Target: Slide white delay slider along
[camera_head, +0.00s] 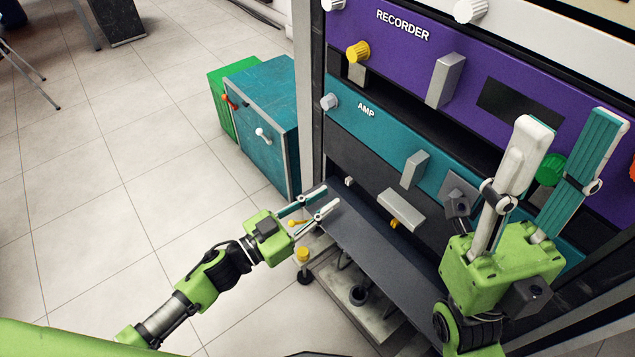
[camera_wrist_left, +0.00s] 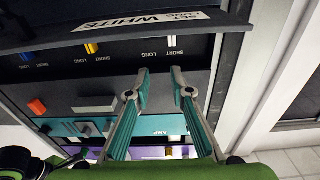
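The white slider (camera_wrist_left: 172,41) sits on a dark panel (camera_wrist_left: 110,47) in the left wrist view, between printed words SHORT and LONG. It shows small in the head view (camera_head: 347,181). A label (camera_wrist_left: 142,20) on the tilted flap (camera_wrist_left: 40,25) reads "SET WHITE LONG". My left gripper (camera_head: 331,195) is open and empty at the panel's left end; its fingertips (camera_wrist_left: 159,71) are close to the white slider but not around it. Whether they touch the panel cannot be told. My right gripper (camera_head: 575,117) is raised, open and empty before the rack.
A yellow slider (camera_wrist_left: 90,47) and a blue slider (camera_wrist_left: 27,56) share the panel. The purple recorder (camera_head: 405,50) and teal amp (camera_head: 385,125) units sit above it, with protruding handles. A teal cabinet (camera_head: 272,110) stands left of the rack. The floor at left is open.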

